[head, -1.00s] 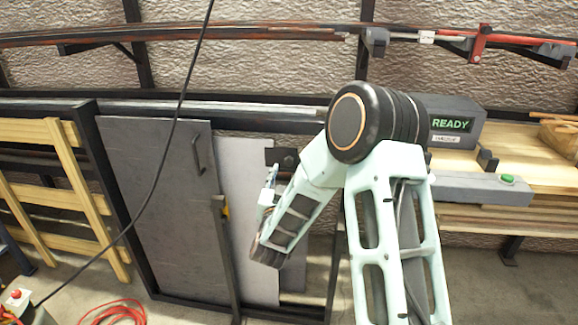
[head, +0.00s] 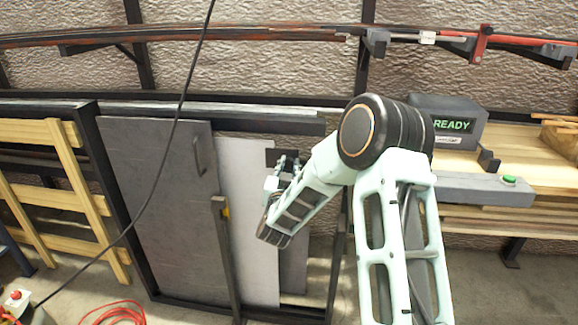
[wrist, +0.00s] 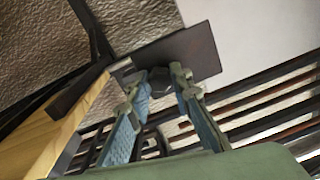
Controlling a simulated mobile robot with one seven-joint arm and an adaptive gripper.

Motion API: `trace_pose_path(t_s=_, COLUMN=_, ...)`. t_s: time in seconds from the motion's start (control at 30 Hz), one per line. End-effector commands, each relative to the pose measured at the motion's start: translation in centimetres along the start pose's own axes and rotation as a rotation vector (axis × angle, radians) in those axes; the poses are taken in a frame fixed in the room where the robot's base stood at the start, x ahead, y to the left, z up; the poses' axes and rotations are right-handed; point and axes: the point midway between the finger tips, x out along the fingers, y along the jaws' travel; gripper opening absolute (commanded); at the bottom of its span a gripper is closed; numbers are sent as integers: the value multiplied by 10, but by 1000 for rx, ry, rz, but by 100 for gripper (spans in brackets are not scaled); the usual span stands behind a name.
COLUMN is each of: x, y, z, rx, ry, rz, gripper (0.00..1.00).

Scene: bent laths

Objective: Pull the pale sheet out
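The pale sheet (head: 250,220) stands upright in a dark rack, partly behind a grey panel (head: 155,200). In the wrist view the sheet (wrist: 260,30) fills the upper right. A dark plate (wrist: 203,50) lies at the sheet's edge, with a black knob (wrist: 160,79) near its near edge. My gripper (head: 281,166) is in front of this plate in the head view. In the wrist view my gripper (wrist: 152,76) has its two fingers apart, with the knob seen between them. I cannot tell whether they touch it. My forearm hides part of the rack's right side.
A dark upright bar (head: 225,265) with a yellow part stands before the panel and sheet. A black cable (head: 150,190) hangs across the panel. To the right are a bench (head: 520,175) and a box reading READY (head: 455,115). A red cable (head: 115,312) lies on the floor.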

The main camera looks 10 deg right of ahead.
Motion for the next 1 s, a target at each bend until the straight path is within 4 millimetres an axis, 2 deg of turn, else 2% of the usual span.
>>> trace_pose_path(t_s=0.1, x=0, y=0, z=0, rx=0, ry=0, rz=0, gripper=0)
trace_pose_path(t_s=0.33, x=0, y=0, z=0, rx=0, ry=0, rz=0, gripper=0)
trace_pose_path(t_s=0.47, x=0, y=12, z=-1, rx=-2, ry=3, rz=2, gripper=0)
trace_pose_path(t_s=0.57, x=0, y=37, z=-4, rx=-4, ry=4, rz=5, gripper=0)
trace_pose_path(t_s=0.8, x=-3, y=110, z=-15, rx=-3, ry=7, rz=12, gripper=0)
trace_pose_path(t_s=0.9, x=-4, y=132, z=-18, rx=-2, ry=5, rz=10, gripper=0)
trace_pose_path(t_s=1.0, x=-5, y=146, z=-22, rx=-1, ry=4, rz=9, gripper=0)
